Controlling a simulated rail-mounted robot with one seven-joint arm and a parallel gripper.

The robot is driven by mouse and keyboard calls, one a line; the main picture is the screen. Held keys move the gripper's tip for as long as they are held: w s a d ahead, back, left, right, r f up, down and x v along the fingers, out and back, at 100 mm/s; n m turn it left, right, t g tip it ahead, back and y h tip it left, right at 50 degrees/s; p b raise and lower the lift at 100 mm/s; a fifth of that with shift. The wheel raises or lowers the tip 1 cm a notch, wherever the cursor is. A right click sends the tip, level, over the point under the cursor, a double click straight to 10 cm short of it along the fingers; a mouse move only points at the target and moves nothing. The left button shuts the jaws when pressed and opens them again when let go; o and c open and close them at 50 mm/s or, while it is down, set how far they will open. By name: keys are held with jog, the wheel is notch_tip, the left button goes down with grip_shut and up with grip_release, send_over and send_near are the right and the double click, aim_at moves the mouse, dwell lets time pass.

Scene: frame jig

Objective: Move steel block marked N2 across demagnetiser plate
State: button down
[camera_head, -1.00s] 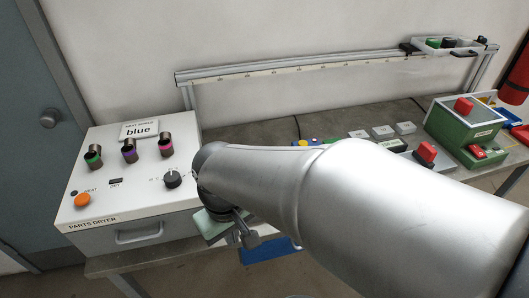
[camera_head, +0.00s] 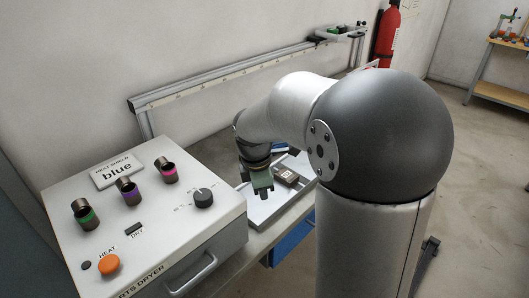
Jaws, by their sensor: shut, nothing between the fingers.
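My gripper (camera_head: 264,194) points down above a light grey tray (camera_head: 258,217) on the bench just right of the parts dryer. Its greenish fingers look shut, with nothing between them. A dark brown block (camera_head: 286,175) with a small pale label lies in the tray, just right of the gripper and apart from it. The label is too small to read. No block can be read as N2, and I cannot pick out the demagnetiser plate. My arm hides much of the bench behind it.
A blue bin (camera_head: 291,243) sits below the bench edge.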

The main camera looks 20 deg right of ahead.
aim_at(288, 175)
jog(key=w+f+n, duration=0.1)
jog(key=w+n, duration=0.1)
jog(key=w+d+f+n+b, duration=0.1)
jog(key=w+f+n, duration=0.1)
jog(key=w, duration=0.1)
jog(key=w+f+n, duration=0.1)
jog(key=w+f, duration=0.1)
jog(key=shift+w+d+n, duration=0.15)
jog(key=shift+d+n, duration=0.25)
jog(key=shift+w+d+f+n, duration=0.1)
jog(key=shift+w+d+n, duration=0.1)
jog(key=shift+w+n, duration=0.1)
jog(key=w+d, duration=0.1)
jog(key=d, duration=0.2)
jog(key=w+d+p, duration=0.1)
jog(key=w+d, duration=0.1)
jog(key=d, duration=0.2)
jog(key=w+d+p, duration=0.1)
jog(key=d, duration=0.2)
jog(key=shift+w+d, duration=0.25)
jog(key=shift+d, duration=0.1)
jog(key=shift+f, duration=0.8)
jog(key=shift+s+f, duration=0.1)
jog(key=shift+s, duration=0.05)
